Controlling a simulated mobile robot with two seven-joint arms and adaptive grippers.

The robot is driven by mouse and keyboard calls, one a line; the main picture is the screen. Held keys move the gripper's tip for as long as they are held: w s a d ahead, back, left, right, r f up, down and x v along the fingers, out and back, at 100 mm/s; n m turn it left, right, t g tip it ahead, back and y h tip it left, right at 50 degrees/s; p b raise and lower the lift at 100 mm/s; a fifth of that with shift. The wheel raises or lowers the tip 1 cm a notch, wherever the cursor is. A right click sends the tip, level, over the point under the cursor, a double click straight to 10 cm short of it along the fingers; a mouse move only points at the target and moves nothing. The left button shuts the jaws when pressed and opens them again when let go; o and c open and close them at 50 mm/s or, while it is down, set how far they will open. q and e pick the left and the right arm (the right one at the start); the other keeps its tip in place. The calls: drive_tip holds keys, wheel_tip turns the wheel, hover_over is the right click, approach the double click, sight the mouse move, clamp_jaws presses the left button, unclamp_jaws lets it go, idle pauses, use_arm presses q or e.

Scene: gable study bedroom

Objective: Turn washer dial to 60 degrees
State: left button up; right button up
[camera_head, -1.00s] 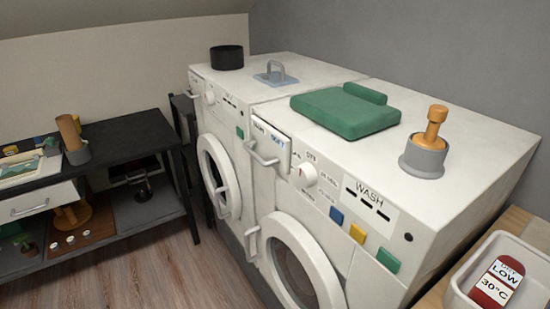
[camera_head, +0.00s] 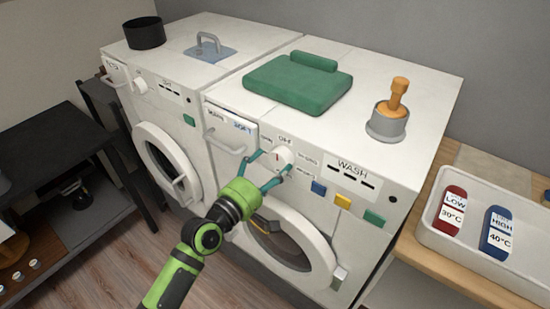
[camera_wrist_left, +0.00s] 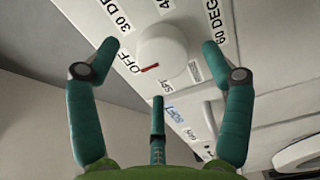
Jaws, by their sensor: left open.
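The washer (camera_head: 362,232) is the white front-loading machine on the right, labelled WASH. Its round white dial (camera_head: 280,158) is on the front panel, with labels around it. In the left wrist view the dial (camera_wrist_left: 161,48) has a red mark pointing at the OFF label (camera_wrist_left: 129,64); a label starting "60 DEG" (camera_wrist_left: 211,14) is at upper right. My left gripper (camera_head: 271,165) is open at the dial. In the wrist view its two teal fingers lie on either side of the dial, with visible gaps. My right gripper is not in view.
A drawer handle (camera_head: 224,143) protrudes left of the dial, and the round washer door (camera_head: 322,262) is below. A second white machine (camera_head: 160,108) stands left. A white tray (camera_head: 485,258) stands right.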

sight(277, 162)
use_arm(q)
drive_tip(key=shift+x, duration=1.15)
drive_tip(key=shift+w, duration=0.4)
drive_tip(key=shift+d, duration=0.1)
drive_tip(key=c, duration=1.2)
drive_tip(key=shift+o, duration=0.2)
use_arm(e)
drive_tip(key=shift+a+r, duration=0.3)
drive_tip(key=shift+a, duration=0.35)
use_arm(q)
drive_tip(key=shift+m, duration=0.3)
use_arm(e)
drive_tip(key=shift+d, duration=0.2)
